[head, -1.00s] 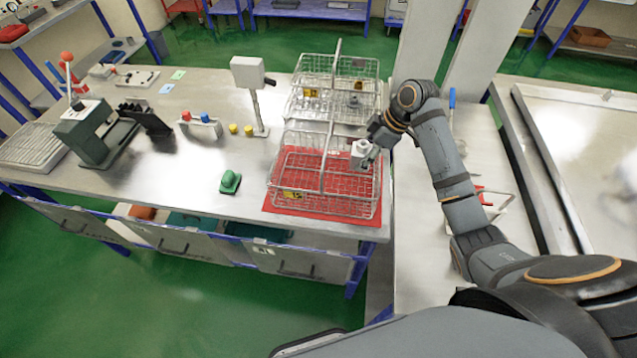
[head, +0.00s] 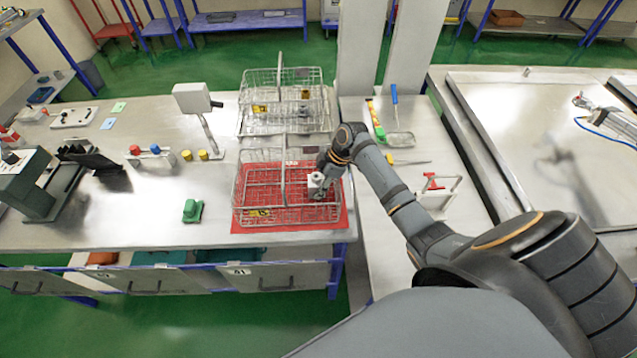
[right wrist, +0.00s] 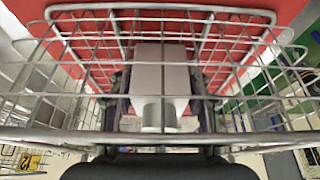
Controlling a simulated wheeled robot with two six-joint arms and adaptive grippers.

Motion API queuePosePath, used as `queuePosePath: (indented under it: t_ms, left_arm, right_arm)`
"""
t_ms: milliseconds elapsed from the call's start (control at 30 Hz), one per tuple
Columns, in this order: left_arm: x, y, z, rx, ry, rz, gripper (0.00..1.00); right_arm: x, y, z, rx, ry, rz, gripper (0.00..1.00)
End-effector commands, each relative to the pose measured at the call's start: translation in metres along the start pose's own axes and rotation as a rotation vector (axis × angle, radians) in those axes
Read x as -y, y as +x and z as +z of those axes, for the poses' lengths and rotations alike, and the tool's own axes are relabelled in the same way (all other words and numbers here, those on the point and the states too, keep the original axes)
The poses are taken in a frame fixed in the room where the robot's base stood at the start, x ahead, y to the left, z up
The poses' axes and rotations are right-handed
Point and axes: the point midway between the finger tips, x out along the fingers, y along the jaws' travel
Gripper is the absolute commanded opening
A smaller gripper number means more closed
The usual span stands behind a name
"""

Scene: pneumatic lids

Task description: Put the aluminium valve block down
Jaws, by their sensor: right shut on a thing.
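The aluminium valve block (head: 316,180) is a small pale grey block at the right end of the near wire basket (head: 238,205). My right gripper (head: 322,187) is shut on it. Basket wires (right wrist: 70,135) cross the view around the fingers. The block appears within the basket's outline; its exact height above the basket floor cannot be told. The basket stands on a red mat (head: 345,222). My left gripper is not in view.
A second wire basket (head: 243,115) stands directly behind. A tall middle handle (head: 283,150) rises from the near basket, left of the gripper. A green object (head: 193,210) and a grey stand (head: 192,98) are further left. A side table with a dustpan (head: 400,139) lies right.

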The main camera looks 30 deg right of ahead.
Motion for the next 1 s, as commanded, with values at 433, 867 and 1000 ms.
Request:
queuePosePath:
  t_ms: [433,867,1000]
  left_arm:
    - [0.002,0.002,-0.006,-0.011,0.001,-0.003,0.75]
    - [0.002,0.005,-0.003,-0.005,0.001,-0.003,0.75]
    - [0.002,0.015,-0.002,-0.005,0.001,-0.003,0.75]
  right_arm:
    - [0.0,0.002,0.001,0.0,0.0,0.0,0.7]
    - [-0.001,-0.009,0.001,0.001,0.0,0.004,0.71]
    - [-0.002,-0.039,0.003,0.004,-0.002,0.007,0.71]
